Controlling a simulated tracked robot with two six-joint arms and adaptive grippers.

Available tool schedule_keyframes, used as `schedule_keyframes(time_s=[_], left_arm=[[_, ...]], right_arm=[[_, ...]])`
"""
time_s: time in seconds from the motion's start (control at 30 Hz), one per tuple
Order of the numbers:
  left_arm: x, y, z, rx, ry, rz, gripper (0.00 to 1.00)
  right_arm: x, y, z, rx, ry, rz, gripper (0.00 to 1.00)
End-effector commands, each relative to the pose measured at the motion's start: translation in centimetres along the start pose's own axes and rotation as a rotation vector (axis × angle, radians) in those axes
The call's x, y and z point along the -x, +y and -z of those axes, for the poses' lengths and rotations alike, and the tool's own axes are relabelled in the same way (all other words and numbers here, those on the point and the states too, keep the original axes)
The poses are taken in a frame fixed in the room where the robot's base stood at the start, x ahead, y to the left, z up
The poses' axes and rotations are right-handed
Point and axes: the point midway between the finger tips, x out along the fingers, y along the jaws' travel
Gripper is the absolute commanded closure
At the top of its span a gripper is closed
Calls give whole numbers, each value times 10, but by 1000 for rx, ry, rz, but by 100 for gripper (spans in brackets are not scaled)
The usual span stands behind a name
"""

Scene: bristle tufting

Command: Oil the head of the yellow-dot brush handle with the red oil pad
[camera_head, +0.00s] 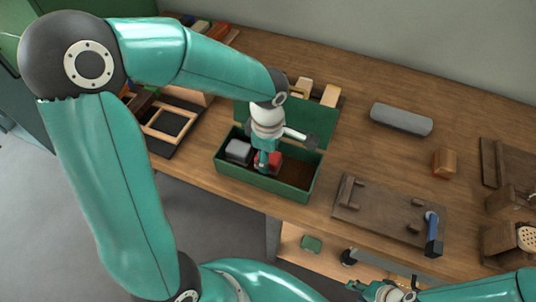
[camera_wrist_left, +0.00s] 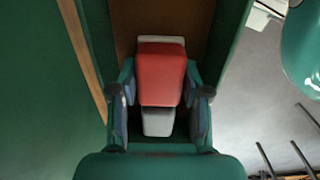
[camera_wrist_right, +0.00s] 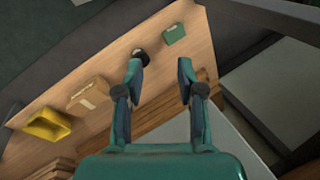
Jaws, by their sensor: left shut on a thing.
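The red oil pad (camera_wrist_left: 161,74) is between the fingers of my left gripper (camera_wrist_left: 160,100), which is shut on it. In the head view the red pad (camera_head: 275,160) shows inside the green box (camera_head: 262,187), partly hidden by my left gripper (camera_head: 263,164). A grey block (camera_head: 238,151) sits in the box to its left. My right gripper (camera_wrist_right: 160,75) is open and empty, low at the bottom right of the head view. I cannot make out a brush handle with a yellow dot.
A dark wooden board (camera_head: 385,212) with a blue-handled tool (camera_head: 432,228) lies right of the box. A grey rounded block (camera_head: 401,119) and a brown wooden block (camera_head: 444,162) lie behind it. A lower shelf (camera_head: 292,242) holds a green block (camera_head: 311,243).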

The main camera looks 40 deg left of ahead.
Motion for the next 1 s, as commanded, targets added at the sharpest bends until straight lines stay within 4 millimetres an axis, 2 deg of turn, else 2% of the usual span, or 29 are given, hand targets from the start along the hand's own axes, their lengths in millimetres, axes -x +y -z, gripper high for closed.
schedule_keyframes(time_s=[1.0], left_arm=[[-8,0,-1,-1,0,0,81]], right_arm=[[-9,3,0,0,0,0,62]])
